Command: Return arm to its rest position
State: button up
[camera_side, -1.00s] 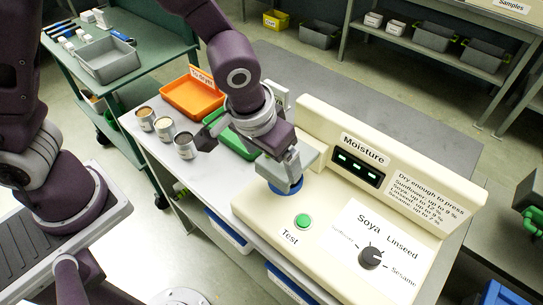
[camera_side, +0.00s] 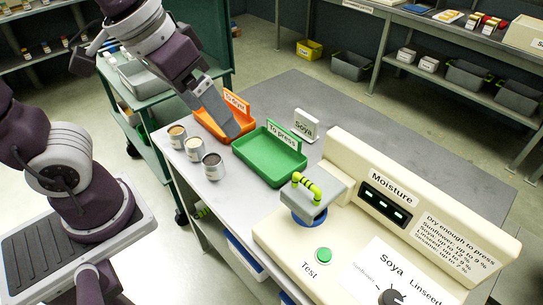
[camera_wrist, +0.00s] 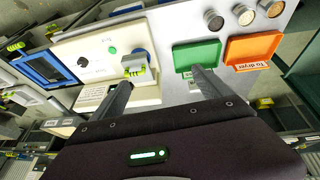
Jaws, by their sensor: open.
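My gripper (camera_side: 234,128) hangs in the air in the side view, by the orange tray and left of the meter. In the wrist view its two fingers (camera_wrist: 163,88) are spread well apart with nothing between them. The cream moisture meter (camera_side: 290,240) stands on the bench. The handle also shows in the wrist view (camera_wrist: 135,70), apart from the fingers. The arm is raised and folded back toward the upper left.
A green "To press" tray (camera_side: 268,155) and an orange "To dryer" tray (camera_side: 205,118) lie on the bench beside several small cups (camera_side: 213,168). A green cart (camera_side: 120,90) is at the left. The bench's far part is clear.

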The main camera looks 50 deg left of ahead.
jog(key=s+a+t+y, duration=0.1)
jog(key=s+a, duration=0.2)
jog(key=s, duration=0.3)
jog(key=shift+s+r, duration=0.15)
jog(key=shift+r, duration=0.3)
jog(key=shift+a, duration=0.1)
jog(key=shift+c, duration=0.4)
dwell(0.9)
